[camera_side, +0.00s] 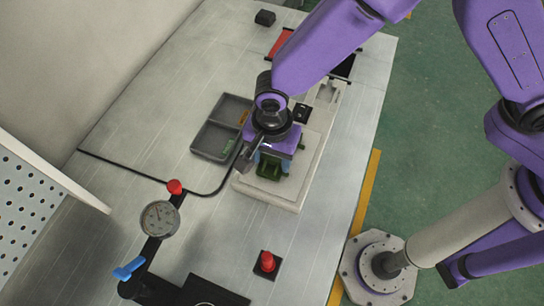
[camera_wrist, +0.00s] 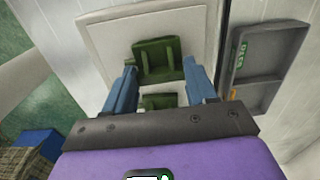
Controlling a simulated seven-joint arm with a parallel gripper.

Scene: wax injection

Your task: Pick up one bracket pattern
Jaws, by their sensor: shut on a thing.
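A green bracket pattern (camera_wrist: 158,60) sits between the tips of my gripper's two blue fingers in the wrist view, over a pale square plate (camera_wrist: 105,42). More green (camera_wrist: 158,101) shows closer to the palm; I cannot tell if it is part of the same piece. In the side view my gripper (camera_side: 270,163) points down over the pale plate (camera_side: 296,192), and the green bracket (camera_side: 268,188) shows at the fingertips, partly hidden by the gripper. My gripper is shut on it. The bracket looks at or very near the plate's surface; any gap cannot be told.
A grey two-compartment tray (camera_side: 211,155) lies left of the plate, with orange and green marks inside. A pressure gauge (camera_side: 160,219) on a black stand, a red button (camera_side: 267,262) and a black cable stand nearer the camera. The table right of the plate is bare.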

